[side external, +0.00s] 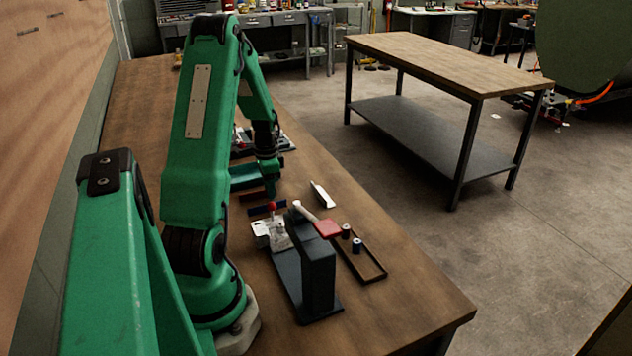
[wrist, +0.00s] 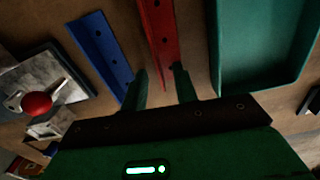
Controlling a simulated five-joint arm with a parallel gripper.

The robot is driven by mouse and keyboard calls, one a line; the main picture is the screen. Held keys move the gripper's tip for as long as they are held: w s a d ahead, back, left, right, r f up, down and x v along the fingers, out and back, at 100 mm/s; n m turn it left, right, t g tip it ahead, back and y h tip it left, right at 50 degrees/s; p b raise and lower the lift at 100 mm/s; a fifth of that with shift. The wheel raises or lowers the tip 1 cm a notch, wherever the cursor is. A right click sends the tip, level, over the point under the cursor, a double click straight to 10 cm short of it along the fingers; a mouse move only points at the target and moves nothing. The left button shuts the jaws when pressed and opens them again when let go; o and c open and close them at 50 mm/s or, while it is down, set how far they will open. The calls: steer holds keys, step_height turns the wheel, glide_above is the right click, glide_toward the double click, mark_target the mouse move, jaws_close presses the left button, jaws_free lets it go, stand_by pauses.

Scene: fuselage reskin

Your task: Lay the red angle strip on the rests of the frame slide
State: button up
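The red angle strip (wrist: 163,35) lies on the bench in the wrist view, with small holes along it. Its near end is between the fingertips of my gripper (wrist: 161,82), which is open, with a gap beside the strip. In the side view my gripper (side external: 269,187) is low over the bench, and the strip (side external: 250,196) shows as a small dark red piece beside it. A grey metal fixture with a red knob (wrist: 38,103) is at the left of the wrist view and at the bench middle in the side view (side external: 264,235). I cannot tell whether it is the frame slide.
A blue angle strip (wrist: 102,52) lies left of the red one. A teal tray (wrist: 222,85) lies close on its right. A black stand (side external: 318,270) with a red-ended handle and a narrow brown tray (side external: 372,268) are nearer the bench's front.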

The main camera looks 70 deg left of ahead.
stand_by(0.4)
jaws_close()
steer(key=shift+r, duration=0.15)
steer(key=shift+r, duration=0.5)
steer(key=r, duration=0.3)
steer(key=shift+w+d+r, duration=0.1)
steer(key=shift+w+d, duration=0.05)
steer(key=shift+d, duration=0.05)
steer(key=w+d+r, duration=0.5)
steer(key=d+r, duration=0.1)
steer(key=d, duration=0.4)
steer(key=shift+r, duration=0.25)
steer(key=shift+s, duration=0.1)
